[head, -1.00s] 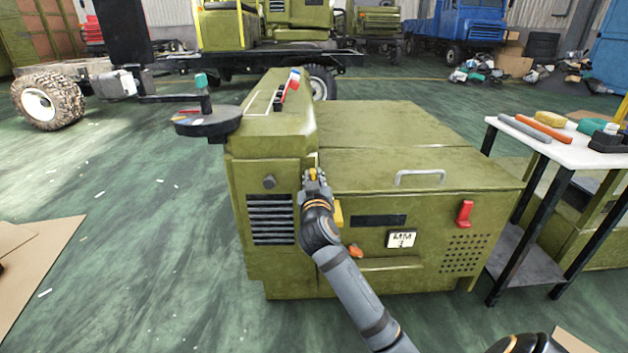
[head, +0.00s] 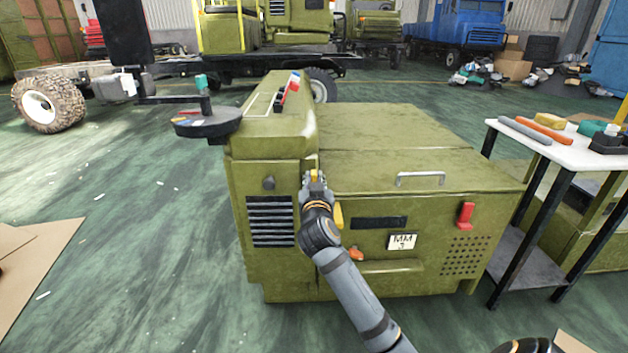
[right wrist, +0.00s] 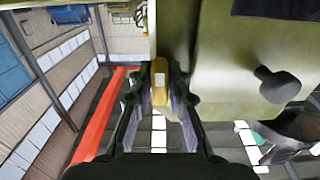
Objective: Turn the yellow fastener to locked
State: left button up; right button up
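The yellow fastener (head: 315,174) sits on the front of the olive machine housing (head: 390,165), near the seam beside the lid. In the right wrist view the yellow fastener (right wrist: 159,88) is a narrow upright bar with a pale patch, between the two fingers. My right gripper (head: 314,183) is at the fastener. In the right wrist view the fingers of my right gripper (right wrist: 159,95) are close in on both sides and appear shut on it. The fingers partly hide its base. My left gripper is not in view.
Another yellow piece (head: 338,215) is on the front panel, right of my wrist. An orange piece (head: 356,254), a red latch (head: 465,214) and a lid handle (head: 420,178) are on the housing. A dark knob (right wrist: 277,84) is near the fingers. A tool table (head: 560,150) stands right.

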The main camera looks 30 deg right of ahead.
jog(key=o, duration=0.4)
jog(key=v, duration=0.7)
jog(key=shift+s, duration=0.25)
jog(key=shift+a, duration=0.1)
